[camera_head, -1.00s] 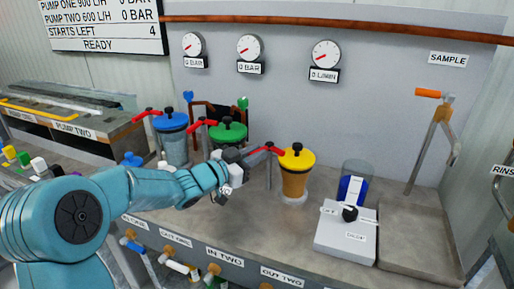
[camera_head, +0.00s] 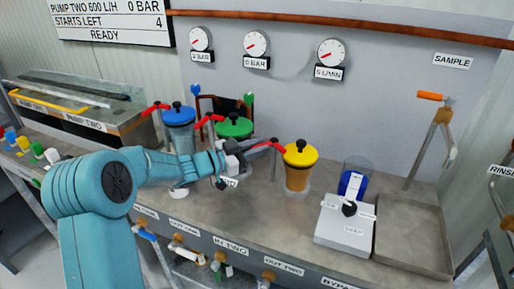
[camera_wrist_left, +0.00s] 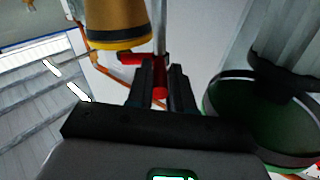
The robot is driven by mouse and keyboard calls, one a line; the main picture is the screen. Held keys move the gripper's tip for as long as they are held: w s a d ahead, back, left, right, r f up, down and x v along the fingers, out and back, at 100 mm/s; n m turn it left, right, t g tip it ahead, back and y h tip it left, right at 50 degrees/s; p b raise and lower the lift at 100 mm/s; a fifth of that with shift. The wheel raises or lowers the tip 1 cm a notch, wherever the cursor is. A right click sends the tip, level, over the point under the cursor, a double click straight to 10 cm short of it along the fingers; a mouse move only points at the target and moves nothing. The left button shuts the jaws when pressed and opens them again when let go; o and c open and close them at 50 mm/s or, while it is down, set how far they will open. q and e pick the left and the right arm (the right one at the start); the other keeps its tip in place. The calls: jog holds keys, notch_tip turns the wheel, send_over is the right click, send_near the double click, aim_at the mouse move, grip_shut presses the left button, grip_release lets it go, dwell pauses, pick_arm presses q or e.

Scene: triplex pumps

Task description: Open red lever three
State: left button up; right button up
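Three red levers stand by lidded pots: one at the blue-lidded pot (camera_head: 178,119), one at the green-lidded pot (camera_head: 234,126), and the third red lever (camera_head: 277,143) at the yellow-lidded pot (camera_head: 299,157). My left gripper (camera_head: 258,148) reaches in from the left to the third lever. In the left wrist view the gripper's two dark fingers (camera_wrist_left: 163,75) are close together, with a red lever part (camera_wrist_left: 131,57) at their tips and a thin post beyond. Whether they grip it firmly is unclear. The yellow pot is at the top of that view. My right gripper is out of view.
A scale (camera_head: 346,222) with a blue-filled beaker (camera_head: 352,185) stands to the right, beside a shallow sink (camera_head: 415,238) with an orange-handled tap (camera_head: 430,96). Three gauges hang on the back wall. Bench space in front of the yellow pot is clear.

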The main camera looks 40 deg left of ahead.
pick_arm(q)
jog(key=shift+o, duration=1.1)
jog(key=v, duration=1.6)
jog(key=shift+s, duration=0.2)
